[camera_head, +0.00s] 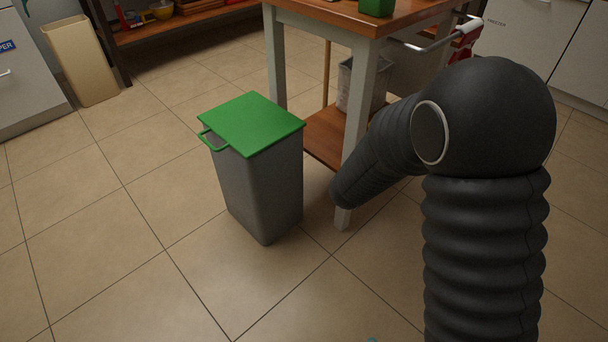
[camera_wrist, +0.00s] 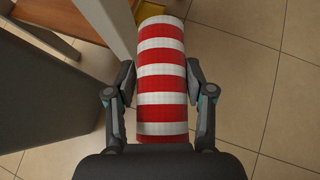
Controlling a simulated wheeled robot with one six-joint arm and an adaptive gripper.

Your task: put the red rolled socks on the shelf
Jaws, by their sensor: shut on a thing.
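The red rolled socks (camera_wrist: 161,52), a roll with red and white stripes, are between the two fingers of my gripper (camera_wrist: 163,82) in the wrist view. The gripper is shut on them, with one finger at each side, and the roll points away from the wrist. In the head view my arm covers the right side, and neither the gripper nor the socks can be seen. A low wooden shelf (camera_head: 190,24) with things on it stands at the back left. The wooden table has a lower wooden shelf (camera_head: 322,138), partly hidden by the bin and my arm.
A grey bin with a green lid (camera_head: 252,123) stands on the floor beside the table leg (camera_head: 357,130). A beige bin (camera_head: 80,62) stands at the back left. The tiled floor at left is clear.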

